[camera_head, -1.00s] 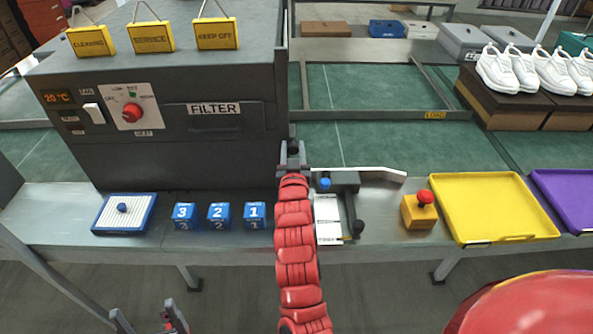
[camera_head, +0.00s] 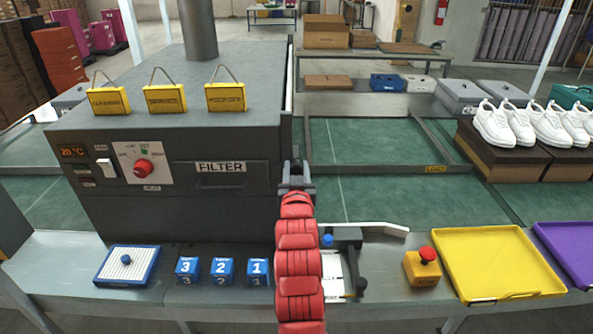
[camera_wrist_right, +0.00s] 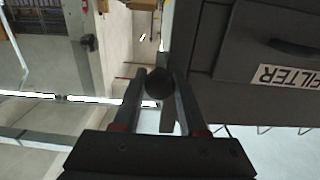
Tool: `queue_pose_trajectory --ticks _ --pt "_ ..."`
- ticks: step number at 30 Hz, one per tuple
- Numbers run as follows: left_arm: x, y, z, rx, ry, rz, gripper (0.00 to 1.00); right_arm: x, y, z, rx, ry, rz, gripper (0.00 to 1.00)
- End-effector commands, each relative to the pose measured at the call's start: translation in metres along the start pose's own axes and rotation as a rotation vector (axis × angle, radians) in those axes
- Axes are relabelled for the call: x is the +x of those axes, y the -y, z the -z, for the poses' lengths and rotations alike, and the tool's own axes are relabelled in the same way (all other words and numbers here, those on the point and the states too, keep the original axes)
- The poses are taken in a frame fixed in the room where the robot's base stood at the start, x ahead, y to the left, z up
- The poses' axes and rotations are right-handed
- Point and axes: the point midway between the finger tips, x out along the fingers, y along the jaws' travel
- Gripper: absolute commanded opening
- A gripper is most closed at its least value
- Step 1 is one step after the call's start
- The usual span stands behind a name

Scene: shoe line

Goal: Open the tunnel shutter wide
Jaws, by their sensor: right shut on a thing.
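The tunnel (camera_head: 180,140) is the large dark grey housing on the left, with a filter drawer on its front. The shutter's dark round knob (camera_wrist_right: 158,86) is between the fingertips of my right gripper (camera_wrist_right: 160,92) in the right wrist view. In the head view my right gripper (camera_head: 296,172) is shut at the tunnel's right front corner, its red arm reaching up from below. The shutter panel is seen nearly edge-on along the tunnel's right side, so how far it is open cannot be told. My left gripper is out of view.
A black fixture with a blue knob (camera_head: 327,240) and a white guide bar (camera_head: 380,229) stand just right of my arm. Blue numbered blocks (camera_head: 221,270), a yellow button box (camera_head: 422,267) and a yellow tray (camera_head: 497,263) line the front ledge. Green belt (camera_head: 370,170) lies behind.

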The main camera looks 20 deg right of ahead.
Motion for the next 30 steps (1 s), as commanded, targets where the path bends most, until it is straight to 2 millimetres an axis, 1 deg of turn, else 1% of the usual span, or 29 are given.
queue_pose_trajectory --ticks 1,3,5,6,14,17,20,23,30 --pt "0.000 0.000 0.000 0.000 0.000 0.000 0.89 0.000 0.000 0.000 0.000 -0.001 0.000 0.43" --pt "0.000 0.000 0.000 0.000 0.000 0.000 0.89 0.000 0.000 0.000 0.000 0.000 0.000 0.56" --pt "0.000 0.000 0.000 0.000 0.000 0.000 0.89 0.000 0.000 0.000 0.000 0.000 0.000 0.67" --pt "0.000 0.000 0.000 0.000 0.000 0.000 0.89 0.000 0.000 0.000 0.000 0.000 0.000 0.70" --pt "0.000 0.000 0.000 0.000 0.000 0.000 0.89 0.000 0.000 0.000 0.000 0.000 0.000 0.70" --pt "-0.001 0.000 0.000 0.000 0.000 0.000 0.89 -0.004 0.001 -0.001 -0.001 0.000 0.001 0.70" --pt "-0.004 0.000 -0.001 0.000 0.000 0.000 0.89 -0.015 0.001 -0.001 -0.001 -0.003 0.000 0.70" --pt "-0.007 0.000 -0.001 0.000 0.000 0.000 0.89 -0.032 0.001 -0.002 -0.001 -0.002 0.002 0.70" --pt "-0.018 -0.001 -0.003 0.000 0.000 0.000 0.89 -0.090 0.002 -0.002 -0.001 -0.005 0.004 0.70"
